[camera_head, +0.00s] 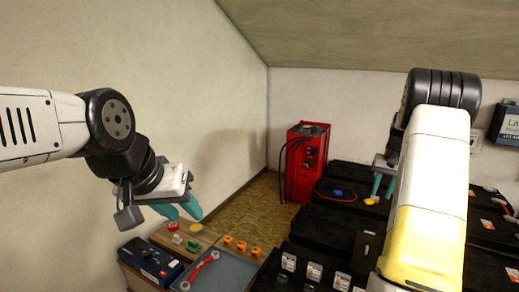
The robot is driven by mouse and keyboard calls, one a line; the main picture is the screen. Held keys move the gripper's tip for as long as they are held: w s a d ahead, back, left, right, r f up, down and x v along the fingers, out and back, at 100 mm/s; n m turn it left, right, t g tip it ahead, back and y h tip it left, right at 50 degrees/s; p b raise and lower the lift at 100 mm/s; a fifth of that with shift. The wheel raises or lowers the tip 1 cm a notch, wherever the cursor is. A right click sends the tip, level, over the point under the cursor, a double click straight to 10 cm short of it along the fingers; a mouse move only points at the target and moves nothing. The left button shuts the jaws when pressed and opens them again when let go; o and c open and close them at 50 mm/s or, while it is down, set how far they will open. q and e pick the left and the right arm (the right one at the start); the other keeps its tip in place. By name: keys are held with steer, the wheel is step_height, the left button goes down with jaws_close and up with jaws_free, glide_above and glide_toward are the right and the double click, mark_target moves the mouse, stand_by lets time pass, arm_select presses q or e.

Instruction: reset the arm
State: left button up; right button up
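My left arm comes in from the left, bent at a black joint. My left gripper (189,213) points down and right with two teal fingers apart, nothing between them. It hangs above the near end of the work surface. My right arm, white and yellow, rises at the right. My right gripper (382,192) shows partly behind it, teal fingers pointing down with a gap between them. No held object is visible there. It hangs over the black batteries (338,228).
A wooden board (207,236) with small coloured parts, a grey tray (228,272) with a red-handled tool (203,265), and a dark blue box (150,262) sit below my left gripper. A red cabinet (304,165) with black cables stands at the back. Wall is close on the left.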

steer(key=s+a+r+n+t+y, duration=0.1)
steer(key=s+a+r, duration=0.65)
steer(key=a, duration=0.25)
steer(key=s+a+r+n+t, duration=0.2)
steer(key=s+a+r, duration=0.5)
steer(key=a+r, duration=0.2)
steer(key=s+a+n, duration=0.1)
steer(key=s+a, duration=0.4)
steer(key=s, duration=0.3)
steer(key=s+a+f+n+t+y, duration=0.1)
steer(key=s+a, duration=0.4)
steer(key=s, duration=0.4)
steer(key=shift+a+f, duration=0.15)
steer(key=shift+f, duration=0.15)
